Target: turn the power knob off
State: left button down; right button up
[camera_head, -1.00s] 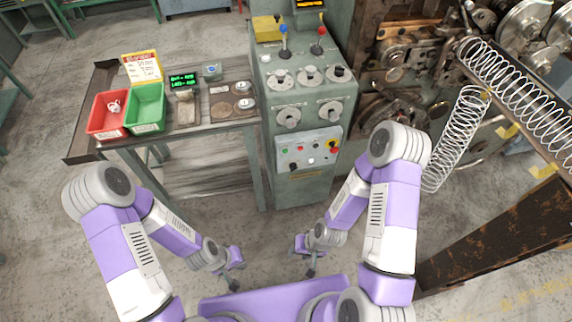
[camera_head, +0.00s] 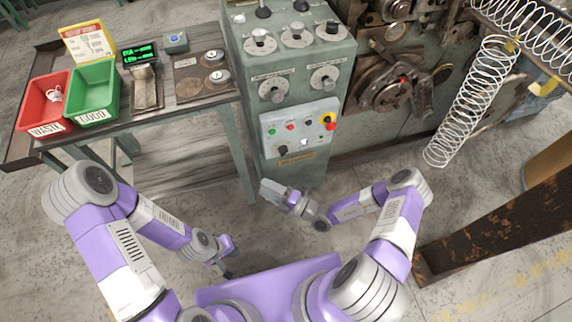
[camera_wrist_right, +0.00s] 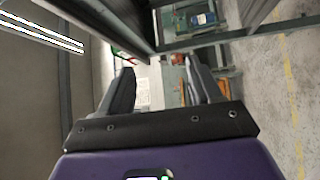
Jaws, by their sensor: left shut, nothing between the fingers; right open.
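A light grey control panel (camera_head: 299,130) sits low on the front of the green cabinet. A black knob (camera_head: 283,150) is at its lower left; a label I cannot read leaves unclear whether this is the power knob. My right gripper (camera_head: 266,187) is below the panel, in front of the cabinet's lower part and apart from the knob. In the right wrist view its fingers (camera_wrist_right: 158,78) are spread with nothing between them. My left gripper (camera_head: 229,273) hangs low near my base, shut and empty. The knob is not recognisable in the right wrist view.
The panel also has small buttons and a red-on-yellow emergency button (camera_head: 328,121). Larger round dials (camera_head: 298,35) are above it. A bench with a red bin (camera_head: 43,100) and green bin (camera_head: 92,92) stands left. A coiled spring (camera_head: 472,100) hangs right, near a rusty beam (camera_head: 500,215).

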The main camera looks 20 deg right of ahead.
aim_at(284, 151)
jog(key=w+d+f+m+t+h+b, duration=0.1)
jog(key=w+d+f+m+t+h, duration=0.15)
jog(key=d+m+h, duration=0.3)
jog(key=w+d+f+m+t+h+b, duration=0.1)
jog(key=w+d+f+m+t+h, duration=0.1)
jog(key=w+d+m+t+h, duration=0.35)
pick_arm(q)
notch_tip(284, 151, down, 5)
jog(key=shift+r+b, duration=0.1)
jog(key=shift+b, duration=0.75)
pick_arm(e)
jog(key=shift+m+g+y, duration=0.5)
jog(key=shift+g+y, duration=0.2)
jog(key=x, duration=0.5)
jog(key=shift+r, duration=0.4)
jog(key=shift+a, duration=0.1)
jog(key=c, duration=1)
pick_arm(q)
jog(key=shift+r, duration=0.1)
